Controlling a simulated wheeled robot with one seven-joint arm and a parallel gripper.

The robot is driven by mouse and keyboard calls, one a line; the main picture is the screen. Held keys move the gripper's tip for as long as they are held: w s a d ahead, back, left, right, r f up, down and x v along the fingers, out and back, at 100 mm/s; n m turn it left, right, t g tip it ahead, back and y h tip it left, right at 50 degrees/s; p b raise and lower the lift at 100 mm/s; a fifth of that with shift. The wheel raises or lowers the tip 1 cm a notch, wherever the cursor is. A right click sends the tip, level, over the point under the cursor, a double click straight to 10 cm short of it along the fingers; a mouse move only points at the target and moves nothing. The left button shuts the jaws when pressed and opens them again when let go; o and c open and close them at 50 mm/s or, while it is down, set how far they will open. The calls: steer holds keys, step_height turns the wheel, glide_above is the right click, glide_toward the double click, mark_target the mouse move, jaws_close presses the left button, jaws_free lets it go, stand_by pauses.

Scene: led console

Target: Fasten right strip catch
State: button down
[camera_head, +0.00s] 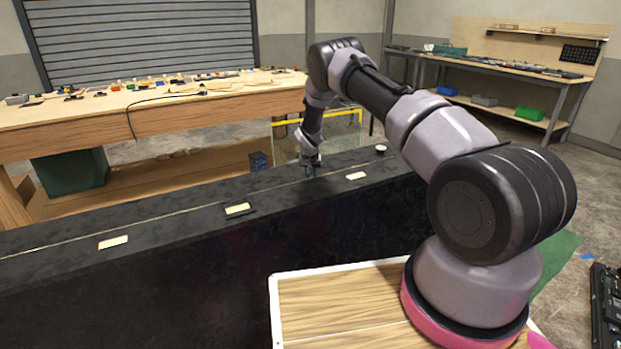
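A long black console (180,205) runs across the view, with a thin pale line along its top. Three cream rectangular pieces sit on it: a left one (113,242), a middle one (238,209) with a dark edge around it, and a right one (356,176). I cannot tell which part is the right strip catch. My gripper (311,172) points down at the console top, left of and a little behind the right cream piece. It is small and dark here, so its fingers, any contact and anything held cannot be made out.
A small white-topped round item (381,149) stands near the console's right end. Behind is a wooden workbench (150,125) with small parts and a cable. A shelf bench (500,70) with bins stands at the back right. The console top left of my gripper is mostly clear.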

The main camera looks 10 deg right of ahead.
steer(key=n, duration=0.2)
steer(key=n+y, duration=0.1)
steer(key=n, duration=0.1)
steer(key=shift+d+y, duration=0.3)
steer(key=shift+d, duration=0.1)
steer(key=shift+d+n+y, duration=0.1)
steer(key=shift+n+y, duration=0.4)
steer(key=shift+n, duration=0.8)
steer(key=c, duration=0.9)
jaws_free()
steer(key=shift+o, duration=0.2)
steer(key=shift+r, duration=0.1)
steer(key=v, duration=1)
steer(key=shift+r, duration=0.3)
steer(key=shift+d+r, duration=0.1)
